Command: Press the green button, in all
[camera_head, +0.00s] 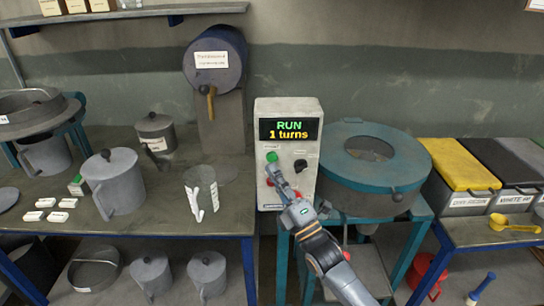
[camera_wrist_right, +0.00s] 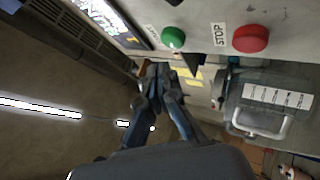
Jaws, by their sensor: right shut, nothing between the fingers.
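The green button (camera_head: 272,157) is on the left of the front of a pale control box (camera_head: 309,115), under a display reading "RUN 1 turns". It also shows in the wrist view (camera_wrist_right: 173,38). My right gripper (camera_head: 273,169) is shut and empty, with its fingertips just below the green button in the head view. In the wrist view the closed fingertips (camera_wrist_right: 160,70) appear apart from the button. A red button (camera_wrist_right: 250,38) beside a "STOP" label sits near the green one. In the head view my gripper partly covers it. My left gripper is not in view.
A black knob (camera_head: 300,165) is on the box's right side. A round teal-rimmed machine (camera_head: 345,175) stands close to the right of the box and my arm. A table (camera_head: 160,222) with grey cans and white pieces is at left.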

